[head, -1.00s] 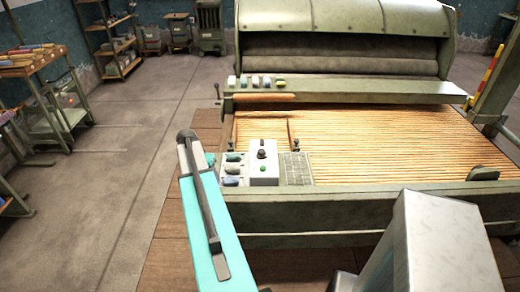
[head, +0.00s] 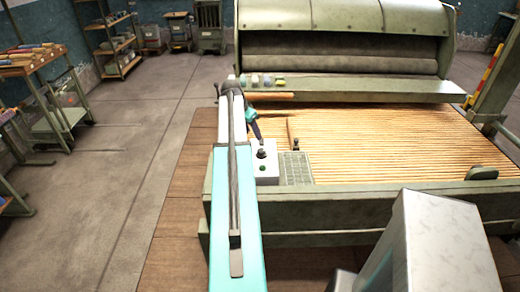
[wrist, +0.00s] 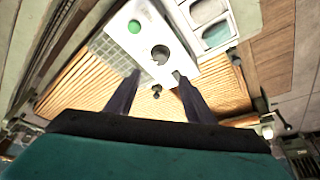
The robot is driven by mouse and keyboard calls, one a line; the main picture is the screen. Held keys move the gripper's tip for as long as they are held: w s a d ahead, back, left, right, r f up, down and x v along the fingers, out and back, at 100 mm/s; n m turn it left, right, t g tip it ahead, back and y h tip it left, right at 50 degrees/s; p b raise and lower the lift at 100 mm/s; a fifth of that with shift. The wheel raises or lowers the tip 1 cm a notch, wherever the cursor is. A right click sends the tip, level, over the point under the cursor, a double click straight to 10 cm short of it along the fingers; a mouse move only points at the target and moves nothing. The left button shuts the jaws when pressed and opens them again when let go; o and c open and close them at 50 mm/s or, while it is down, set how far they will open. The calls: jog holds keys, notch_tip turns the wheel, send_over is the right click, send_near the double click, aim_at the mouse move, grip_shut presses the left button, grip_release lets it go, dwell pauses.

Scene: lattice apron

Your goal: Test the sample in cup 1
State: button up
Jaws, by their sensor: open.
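A white tester box (head: 265,173) with a green button (head: 262,168) and a dark round top part stands at the lattice's near left corner. In the wrist view the box (wrist: 178,72) shows a dark round opening (wrist: 160,54) and the green button (wrist: 135,27). My gripper (wrist: 156,74) is open and empty, its fingertips apart at the box's edge in that view. In the head view it is above and behind the box.
The wooden slatted lattice (head: 390,140) spreads right of the box, with a dark grid panel (head: 296,168) next to it. Several coloured pieces (head: 266,80) sit on the machine's back ledge. The green front rail (head: 330,206) runs along the near edge.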

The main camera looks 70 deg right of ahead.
aim_at(261, 151)
jog(key=shift+f, duration=0.15)
jog(key=shift+p+x, duration=2.15)
jog(key=shift+x, duration=4.65)
jog(key=shift+d, duration=0.1)
jog(key=c, duration=1.1)
